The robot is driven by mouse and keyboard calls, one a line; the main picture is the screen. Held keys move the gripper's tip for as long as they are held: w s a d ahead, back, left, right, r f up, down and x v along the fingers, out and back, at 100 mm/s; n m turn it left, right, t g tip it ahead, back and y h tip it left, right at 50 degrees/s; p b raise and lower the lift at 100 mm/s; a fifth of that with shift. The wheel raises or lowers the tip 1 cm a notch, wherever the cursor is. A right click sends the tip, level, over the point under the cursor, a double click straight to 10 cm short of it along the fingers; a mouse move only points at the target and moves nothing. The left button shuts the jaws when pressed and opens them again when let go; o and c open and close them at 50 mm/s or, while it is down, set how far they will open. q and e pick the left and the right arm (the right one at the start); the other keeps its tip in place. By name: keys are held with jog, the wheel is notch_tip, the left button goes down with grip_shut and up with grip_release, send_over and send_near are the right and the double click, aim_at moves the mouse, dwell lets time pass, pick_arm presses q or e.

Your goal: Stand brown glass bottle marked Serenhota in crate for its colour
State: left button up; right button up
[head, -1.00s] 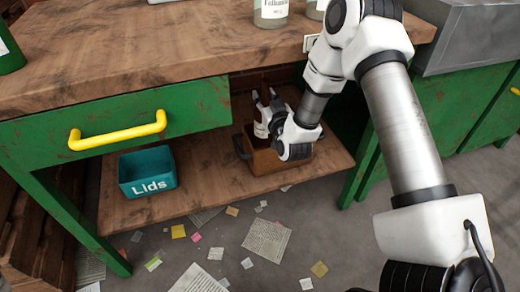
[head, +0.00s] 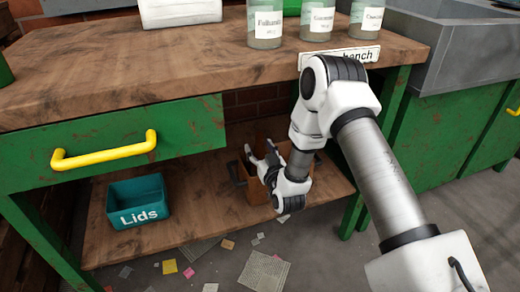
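A brown crate (head: 256,194) stands on the lower shelf under the bench, partly hidden by my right gripper. My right gripper (head: 261,149) is over the crate, its two fingertips spread apart with no object clear between them. A small pale patch shows by the fingers; I cannot tell whether it is a bottle label or part of the gripper. I cannot make out the brown bottle marked Serenhota; the crate's inside is mostly hidden. My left gripper is not in view.
A teal box marked Lids (head: 138,203) stands left on the lower shelf (head: 200,205). Several clear labelled jars stand on the bench top (head: 150,60), beside a bench sign (head: 339,56). A green drawer with a yellow handle (head: 104,150) overhangs the shelf. Paper scraps litter the floor.

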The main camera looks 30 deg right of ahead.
jog(key=shift+r, duration=0.2)
jog(key=p+v, duration=0.3)
jog(key=v, duration=0.9)
jog(key=s+a+f+n+g+y, duration=0.1)
jog(key=s+a+f+g, duration=0.25)
jog(key=f, duration=0.25)
jog(key=s+a+f+g+y, duration=0.2)
jog(key=s+f+g, duration=0.15)
jog(key=f, duration=0.25)
jog(key=s+a+f+n+g+y, duration=0.1)
jog(key=s+a+f+g, duration=0.25)
jog(key=f, duration=0.25)
jog(key=s+a+f+g, duration=0.1)
jog(key=s+f+g, duration=0.1)
jog(key=s, duration=0.5)
jog(key=s+a+f+g, duration=0.1)
jog(key=s+f+g, duration=0.1)
jog(key=s+g, duration=0.3)
jog(key=s, duration=0.3)
jog(key=shift+s, duration=0.25)
